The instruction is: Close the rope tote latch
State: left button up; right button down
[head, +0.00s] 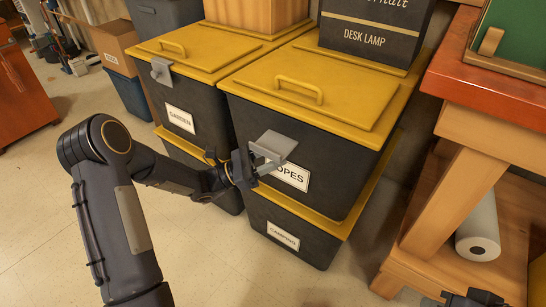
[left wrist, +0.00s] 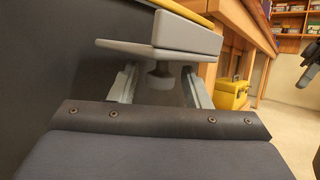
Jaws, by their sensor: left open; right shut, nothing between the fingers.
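The rope tote (head: 315,150) is dark grey with a yellow lid (head: 310,95) and a white label reading "...OPES", partly hidden. Its grey latch (head: 274,145) sticks outward from the front below the lid edge, not flat against the wall. In the left wrist view the latch (left wrist: 160,45) is a grey plate with a dark knob under it. My left gripper (head: 258,168) is open at the latch's outer end; its fingers (left wrist: 160,88) stand either side of the knob, below the plate. I cannot tell whether they touch. My right gripper (head: 475,298) is shut and empty at the bottom edge.
The rope tote stands on a camping tote (head: 282,236). A garden tote (head: 180,118) stands to its left, its latch (head: 161,71) hanging down against the front. A desk lamp box (head: 370,38) sits behind on the lids. A wooden workbench (head: 490,115) stands close on the right.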

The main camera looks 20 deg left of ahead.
aim_at(270, 149)
pick_arm(q)
jog(key=shift+c, duration=0.2)
grip_shut()
jog(key=shift+r, duration=0.1)
jog(key=r+n+y+p, duration=0.1)
jog(key=n+y+p, duration=0.1)
jog(key=p, duration=0.4)
jog(key=r+n+g+y+p, duration=0.1)
jog(key=r+n+y+p, duration=0.1)
jog(key=p, duration=0.5)
jog(key=s+r+n+y+p, duration=0.1)
jog(key=n+p, duration=0.1)
jog(key=p, duration=0.4)
jog(key=shift+a+r+y, duration=0.15)
jog(key=shift+r+y, duration=0.25)
jog(key=r+n+g+y+p, duration=0.1)
jog(key=g+p, duration=0.1)
jog(key=p, duration=0.4)
jog(key=w+r+n+g+y+p, duration=0.1)
jog(key=n+g+y+p, duration=0.1)
jog(key=p, duration=0.4)
jog(key=r+n+g+y+p, duration=0.1)
jog(key=g+p, duration=0.1)
jog(key=p, duration=0.4)
jog(key=shift+w+d+r+y, duration=0.15)
jog(key=shift+w+d+y, duration=0.15)
jog(key=shift+w+d, duration=0.1)
jog(key=shift+w+n+g+y+p, duration=0.35)
jog(key=shift+n+g+p, duration=0.4)
jog(key=shift+p, duration=0.5)
